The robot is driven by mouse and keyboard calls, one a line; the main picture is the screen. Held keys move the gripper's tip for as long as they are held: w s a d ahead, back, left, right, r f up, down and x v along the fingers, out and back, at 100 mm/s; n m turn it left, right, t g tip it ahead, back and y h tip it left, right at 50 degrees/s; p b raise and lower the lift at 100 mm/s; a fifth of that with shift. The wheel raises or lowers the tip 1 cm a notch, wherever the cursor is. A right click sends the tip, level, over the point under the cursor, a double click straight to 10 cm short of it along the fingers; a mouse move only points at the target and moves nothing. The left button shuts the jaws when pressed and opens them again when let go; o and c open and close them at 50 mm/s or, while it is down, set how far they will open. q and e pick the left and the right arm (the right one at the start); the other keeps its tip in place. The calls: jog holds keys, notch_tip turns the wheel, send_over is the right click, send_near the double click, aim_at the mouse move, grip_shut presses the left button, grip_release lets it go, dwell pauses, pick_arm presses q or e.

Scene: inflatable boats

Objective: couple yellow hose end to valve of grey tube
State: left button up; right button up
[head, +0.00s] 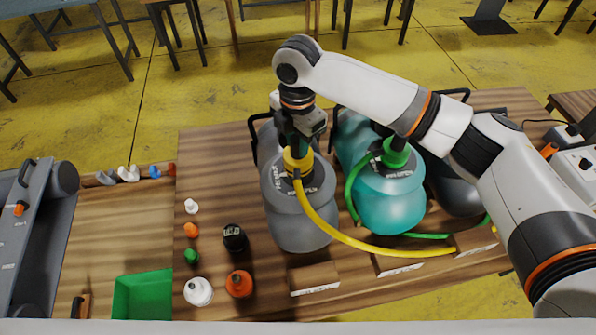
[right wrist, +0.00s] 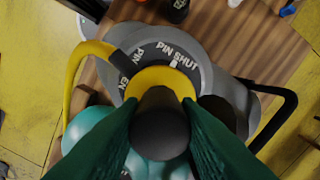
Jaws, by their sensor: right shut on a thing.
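My right gripper (head: 298,142) is above the valve, shut on the dark grip of the hose end (right wrist: 160,122). The yellow hose (head: 350,241) runs off to the right. My left gripper is out of view.
A teal tube (head: 393,202) with a green hose end (head: 395,152) stands close on the right. A green tray (head: 142,296) is at front left.

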aim_at(298, 158)
jog(key=shift+f, duration=0.25)
jog(key=shift+f, duration=0.1)
jog(key=shift+f, duration=0.35)
jog(key=shift+f, duration=0.8)
dwell(0.8)
dwell(0.4)
